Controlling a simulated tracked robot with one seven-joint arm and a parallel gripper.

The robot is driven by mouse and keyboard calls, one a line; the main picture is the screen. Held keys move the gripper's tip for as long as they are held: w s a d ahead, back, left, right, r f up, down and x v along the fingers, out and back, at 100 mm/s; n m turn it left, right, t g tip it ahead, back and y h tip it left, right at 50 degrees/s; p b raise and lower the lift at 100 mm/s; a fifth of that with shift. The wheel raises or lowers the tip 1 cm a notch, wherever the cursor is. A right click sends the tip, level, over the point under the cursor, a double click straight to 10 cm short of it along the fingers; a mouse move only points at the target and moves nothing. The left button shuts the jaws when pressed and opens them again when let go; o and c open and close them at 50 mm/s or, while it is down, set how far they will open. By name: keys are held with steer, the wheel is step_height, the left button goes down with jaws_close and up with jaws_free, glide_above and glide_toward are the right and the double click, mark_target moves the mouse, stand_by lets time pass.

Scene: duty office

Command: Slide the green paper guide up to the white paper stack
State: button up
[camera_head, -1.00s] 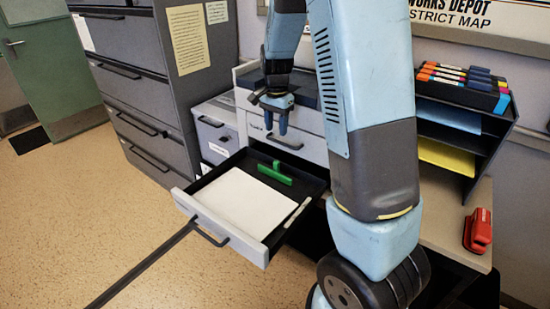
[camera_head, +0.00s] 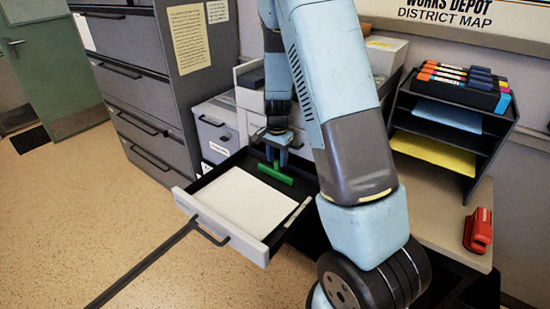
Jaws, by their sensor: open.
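The white paper stack (camera_head: 244,203) lies flat in an open drawer (camera_head: 205,221) with a black inside and a pale front. The green paper guide (camera_head: 275,175) is a narrow bar with a small upright tab, lying in the drawer behind the stack. A strip of black drawer floor shows between guide and stack. My gripper (camera_head: 276,160) points down at the guide's tab, its fingers open. The fingertips are at or just above the tab; I cannot tell whether they touch it or stand around it.
A grey filing cabinet (camera_head: 140,90) stands left of the drawer. A grey box (camera_head: 215,130) sits behind it. My arm covers much of the desk. To the right are a black shelf rack (camera_head: 480,150) with markers and coloured paper and a red stapler (camera_head: 478,231).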

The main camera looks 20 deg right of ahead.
steer(key=shift+c, duration=0.3)
jaws_close()
stand_by(0.4)
